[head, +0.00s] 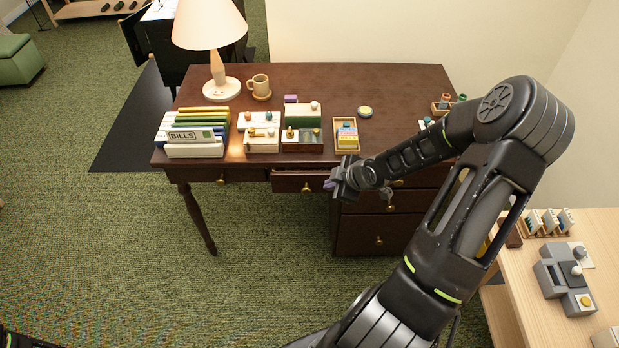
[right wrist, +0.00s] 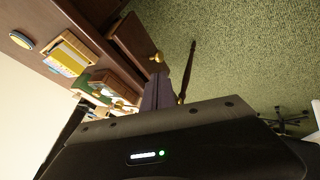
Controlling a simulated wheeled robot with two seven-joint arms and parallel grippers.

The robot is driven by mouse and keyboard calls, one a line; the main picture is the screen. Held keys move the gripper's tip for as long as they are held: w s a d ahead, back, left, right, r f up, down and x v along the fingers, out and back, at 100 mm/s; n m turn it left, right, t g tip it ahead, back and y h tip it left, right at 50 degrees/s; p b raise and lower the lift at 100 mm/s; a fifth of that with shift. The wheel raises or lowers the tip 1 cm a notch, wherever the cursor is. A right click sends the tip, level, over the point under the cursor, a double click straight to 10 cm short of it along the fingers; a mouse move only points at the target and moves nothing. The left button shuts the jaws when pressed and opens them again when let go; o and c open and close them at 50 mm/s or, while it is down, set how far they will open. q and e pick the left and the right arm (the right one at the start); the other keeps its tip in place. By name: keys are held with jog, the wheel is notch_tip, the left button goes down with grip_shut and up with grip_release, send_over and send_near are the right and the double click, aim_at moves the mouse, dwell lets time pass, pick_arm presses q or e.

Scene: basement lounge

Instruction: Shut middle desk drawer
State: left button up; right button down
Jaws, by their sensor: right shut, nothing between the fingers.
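The dark brown desk (head: 390,85) stands against the wall. Its middle drawer (head: 288,184) stands out a little past the desk's front edge, with a brass knob on its face. In the right wrist view the drawer front (right wrist: 137,42) and its knob (right wrist: 156,57) show beside my fingers. My right gripper (head: 331,185) is shut and empty at the right end of that drawer's front; its fingers (right wrist: 162,92) also show in the right wrist view. I cannot tell whether they touch the drawer. My right forearm hides part of the right-hand drawers.
The left drawer (head: 229,176) looks flush. The desktop holds a lamp (head: 217,88), a mug (head: 259,84), a bills file box (head: 194,145) and small trays. A pale wooden table (head: 535,290) stands at right. Green carpet (head: 110,240) is clear in front.

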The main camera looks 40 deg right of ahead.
jog(key=b, duration=0.3)
send_near(310, 181)
notch_tip(310, 181, down, 4)
jog(key=w+a, duration=0.1)
jog(key=w, duration=0.1)
jog(key=shift+w+d+r+n+p, duration=0.15)
jog(key=shift+w+d+n+p, duration=0.15)
jog(key=shift+w+d+p, duration=0.1)
jog(key=shift+w, duration=0.1)
